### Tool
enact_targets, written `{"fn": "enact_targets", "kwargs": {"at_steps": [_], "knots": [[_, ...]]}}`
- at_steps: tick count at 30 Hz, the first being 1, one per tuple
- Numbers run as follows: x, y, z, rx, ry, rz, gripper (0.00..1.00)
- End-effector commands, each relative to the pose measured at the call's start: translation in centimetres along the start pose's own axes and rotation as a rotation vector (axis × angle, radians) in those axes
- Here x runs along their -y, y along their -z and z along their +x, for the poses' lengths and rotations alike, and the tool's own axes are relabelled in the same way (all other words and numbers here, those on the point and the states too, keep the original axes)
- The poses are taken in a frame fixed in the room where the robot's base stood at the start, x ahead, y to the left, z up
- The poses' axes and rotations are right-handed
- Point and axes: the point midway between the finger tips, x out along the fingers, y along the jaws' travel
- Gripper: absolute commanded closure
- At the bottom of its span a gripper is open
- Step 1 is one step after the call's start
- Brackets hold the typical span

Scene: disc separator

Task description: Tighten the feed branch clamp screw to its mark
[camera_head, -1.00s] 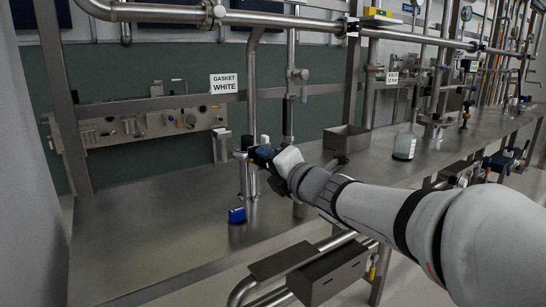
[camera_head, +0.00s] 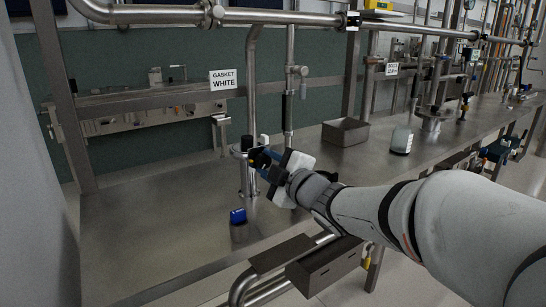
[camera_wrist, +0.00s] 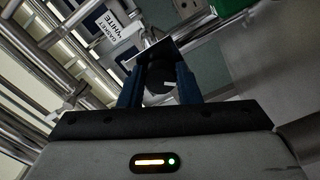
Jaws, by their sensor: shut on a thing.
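My gripper (camera_head: 258,158) is at the top of a short vertical steel pipe stub (camera_head: 245,180) on the bench, beside its clamp. In the wrist view my two blue fingers (camera_wrist: 158,88) are shut on a dark round knob, which I take as the clamp screw (camera_wrist: 158,72). A small pale mark shows on the knob's face. A flat metal plate (camera_wrist: 153,51) lies just behind it. In the head view the knob is mostly hidden by my fingers, and I cannot tell how far it is turned.
The bench's left part is clear.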

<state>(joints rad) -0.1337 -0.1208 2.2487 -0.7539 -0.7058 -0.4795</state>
Motion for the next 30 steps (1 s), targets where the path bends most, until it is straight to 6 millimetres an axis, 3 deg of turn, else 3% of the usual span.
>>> {"fn": "enact_targets", "kwargs": {"at_steps": [18,30], "knots": [[-0.41,0.30,0.08,-0.004,-0.006,0.573,0.93],[-0.29,0.31,0.09,-0.006,-0.007,0.812,0.93]]}}
